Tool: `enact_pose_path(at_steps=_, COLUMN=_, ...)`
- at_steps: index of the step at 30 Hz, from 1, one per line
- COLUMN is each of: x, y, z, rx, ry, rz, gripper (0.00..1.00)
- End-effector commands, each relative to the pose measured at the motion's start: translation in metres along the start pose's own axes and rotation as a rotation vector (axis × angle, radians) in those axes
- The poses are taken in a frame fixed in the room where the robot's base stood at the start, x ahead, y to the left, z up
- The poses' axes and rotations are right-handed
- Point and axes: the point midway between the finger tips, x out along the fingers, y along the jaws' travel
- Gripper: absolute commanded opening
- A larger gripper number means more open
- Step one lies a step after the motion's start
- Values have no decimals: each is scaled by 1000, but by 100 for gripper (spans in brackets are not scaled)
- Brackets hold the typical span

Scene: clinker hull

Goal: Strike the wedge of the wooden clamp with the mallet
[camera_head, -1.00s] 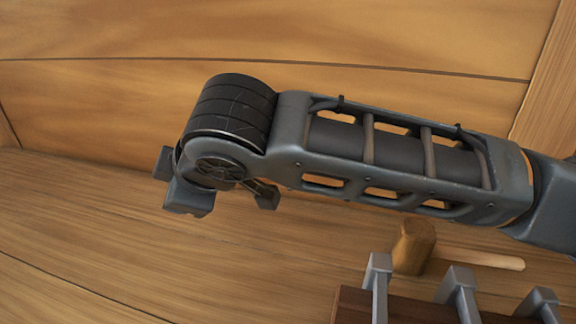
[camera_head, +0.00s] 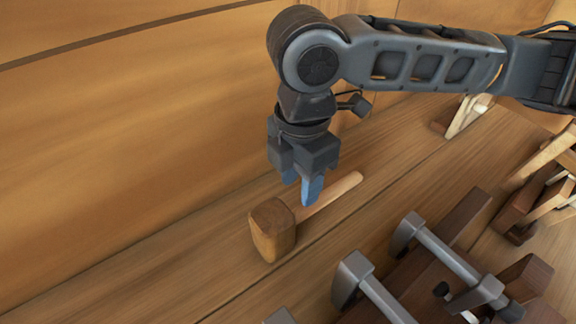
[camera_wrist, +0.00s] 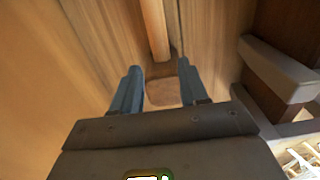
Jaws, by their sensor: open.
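The wooden mallet (camera_head: 272,230) lies on the plank floor, its brown head toward the lower left and its pale handle (camera_head: 335,192) toward the upper right. My gripper (camera_head: 301,188) points down, its blue fingers open above the mallet near where handle meets head. In the wrist view the mallet handle (camera_wrist: 155,28) runs down from the top toward the gap between my open fingers (camera_wrist: 160,92). Pale wooden clamp-like pieces show at the upper right (camera_head: 464,115) and right edge (camera_head: 545,158). I cannot tell which part is the wedge.
Grey metal clamps (camera_head: 440,250) with long bars stand on dark wood blocks at the lower right, close to the mallet. A curved plank wall (camera_head: 120,130) rises behind and left of it. The planks at the lower left are clear.

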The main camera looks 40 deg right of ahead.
Motion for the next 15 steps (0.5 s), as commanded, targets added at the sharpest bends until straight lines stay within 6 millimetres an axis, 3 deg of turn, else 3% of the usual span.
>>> enact_pose_path(at_steps=15, x=48, y=1, z=0, rx=0, ry=0, rz=2, gripper=44)
